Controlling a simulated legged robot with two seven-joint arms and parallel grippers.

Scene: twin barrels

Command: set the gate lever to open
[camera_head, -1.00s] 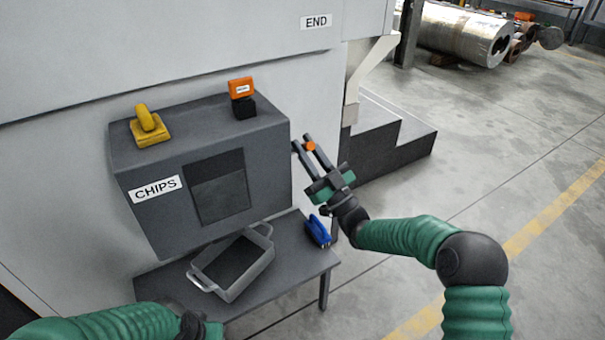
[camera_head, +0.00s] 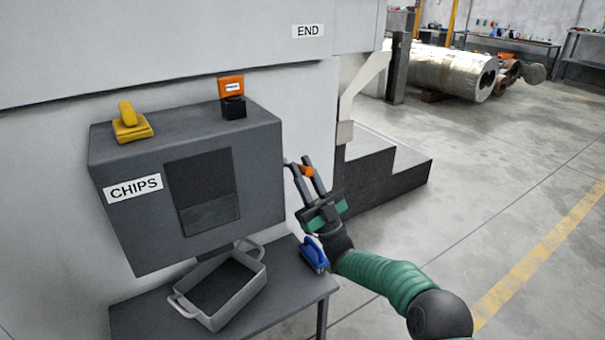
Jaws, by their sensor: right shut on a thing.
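The grey CHIPS box (camera_head: 190,150) is mounted on the pale machine wall. Its front window (camera_head: 203,180) shows a dark upper part and a lighter panel at the bottom. An orange knob (camera_head: 307,170), which seems to be the gate lever's grip, is at the box's right side. My right gripper (camera_head: 297,162) is shut on it, with its fingers pointing up and left. The lever's arm is mostly hidden by the fingers and the box's side. My left gripper is out of view.
A grey handled tray (camera_head: 258,287) sits on the dark table (camera_head: 290,300) below the box. A blue tool (camera_head: 313,254) lies close under my right gripper. A yellow piece (camera_head: 132,123) and an orange-and-black piece (camera_head: 232,97) stand on the box. Dark steps (camera_head: 385,170) are at right.

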